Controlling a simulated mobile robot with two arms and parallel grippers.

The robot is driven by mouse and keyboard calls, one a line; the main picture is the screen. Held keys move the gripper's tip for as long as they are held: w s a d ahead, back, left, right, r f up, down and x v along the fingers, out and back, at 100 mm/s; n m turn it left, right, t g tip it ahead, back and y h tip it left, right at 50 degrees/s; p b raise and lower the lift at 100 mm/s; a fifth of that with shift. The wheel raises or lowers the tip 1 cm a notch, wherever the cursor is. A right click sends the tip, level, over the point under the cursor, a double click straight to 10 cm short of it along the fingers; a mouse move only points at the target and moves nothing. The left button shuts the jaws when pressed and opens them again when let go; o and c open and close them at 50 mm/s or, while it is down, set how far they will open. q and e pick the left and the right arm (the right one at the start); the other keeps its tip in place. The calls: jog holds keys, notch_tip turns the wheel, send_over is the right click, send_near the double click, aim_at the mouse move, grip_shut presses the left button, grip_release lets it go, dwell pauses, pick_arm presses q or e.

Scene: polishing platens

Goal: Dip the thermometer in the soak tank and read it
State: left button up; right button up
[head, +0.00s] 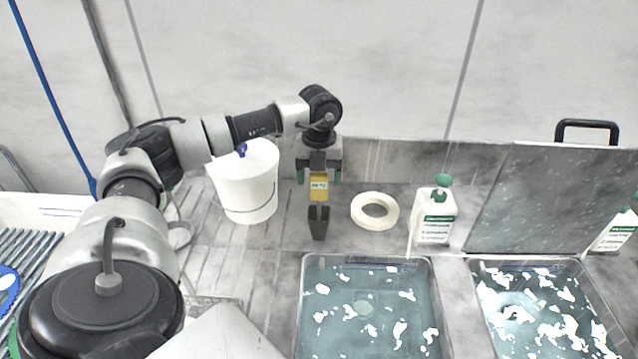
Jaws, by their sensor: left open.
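A yellow thermometer (319,188) with a small pale display stands upright at the back of the counter, above a dark holder (319,222). Its probe is not visible. My left gripper (319,176) points down over the thermometer's top. Its green-tipped fingers are open, one on each side of the yellow body with gaps showing. A steel tank (306,300) with bluish water is in front, and a second water-filled tank (476,282) is at the right. I cannot tell from labels which is the soak tank. My right gripper is out of view.
A white bucket (246,188) stands left of the thermometer. A white tape ring (391,211) and a white bottle with green cap (434,222) stand to its right. A grey panel (540,195) leans behind the right tank. Another bottle (615,232) is at the right edge.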

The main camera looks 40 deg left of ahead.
pick_arm(q)
jog(key=c, duration=0.8)
jog(key=shift+r+p, duration=1.2)
jog(key=shift+r, duration=0.45)
jog(key=shift+r+p, duration=2.05)
jog(key=shift+r, duration=0.9)
jog(key=shift+f, duration=0.1)
